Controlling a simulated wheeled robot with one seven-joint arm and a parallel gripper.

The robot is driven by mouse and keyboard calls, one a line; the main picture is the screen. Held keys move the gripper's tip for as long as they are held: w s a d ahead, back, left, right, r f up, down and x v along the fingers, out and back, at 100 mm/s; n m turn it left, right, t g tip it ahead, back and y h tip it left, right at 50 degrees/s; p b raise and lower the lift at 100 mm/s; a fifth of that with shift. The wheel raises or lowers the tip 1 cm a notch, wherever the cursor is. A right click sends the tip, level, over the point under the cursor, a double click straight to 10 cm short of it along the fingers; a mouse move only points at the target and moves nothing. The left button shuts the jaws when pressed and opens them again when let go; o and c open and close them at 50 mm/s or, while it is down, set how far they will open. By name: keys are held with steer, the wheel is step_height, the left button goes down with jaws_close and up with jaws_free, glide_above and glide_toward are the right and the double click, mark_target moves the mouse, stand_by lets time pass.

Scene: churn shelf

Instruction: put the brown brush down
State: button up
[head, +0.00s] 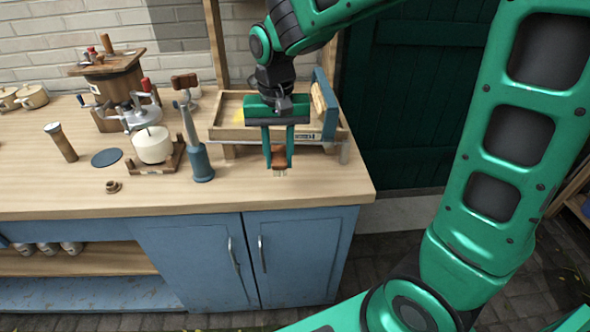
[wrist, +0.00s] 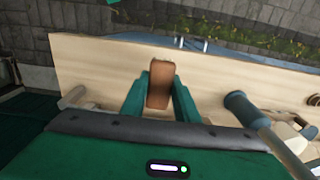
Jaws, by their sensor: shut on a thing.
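My gripper (head: 279,160) is shut on the brown brush (head: 279,152), with its two green fingers on either side of the brush's brown body. Pale bristles show below the fingertips in the head view. The brush is over the right part of the wooden worktop (head: 320,185), in front of the wooden tray. In the wrist view, the brush (wrist: 160,84) lies between the fingertips, with its brown top facing the camera. Whether the bristles touch the worktop cannot be told.
A wooden tray (head: 228,133) on legs stands behind my gripper. A blue-grey handled tool (head: 201,163) stands to the left. Further left are a cream pot (head: 152,145), a dark blue disc (head: 107,157) and a wooden churn (head: 115,80). The worktop's right front corner is clear.

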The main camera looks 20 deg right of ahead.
glide_above(296, 181)
step_height(296, 181, down, 3)
steer(key=shift+f, duration=2)
steer(key=o, duration=1)
steer(key=shift+f, duration=0.1)
step_height(296, 181, up, 12)
steer(key=s+d+f+m, duration=0.1)
steer(key=s+d+f, duration=0.1)
steer(key=s+d, duration=0.6)
steer(key=s+d+f+m, duration=0.1)
steer(key=s+d+f, duration=0.1)
steer(key=s+d, duration=0.7)
steer(key=s, duration=0.6)
steer(key=shift+d+m, duration=0.3)
steer(key=shift+m, duration=0.1)
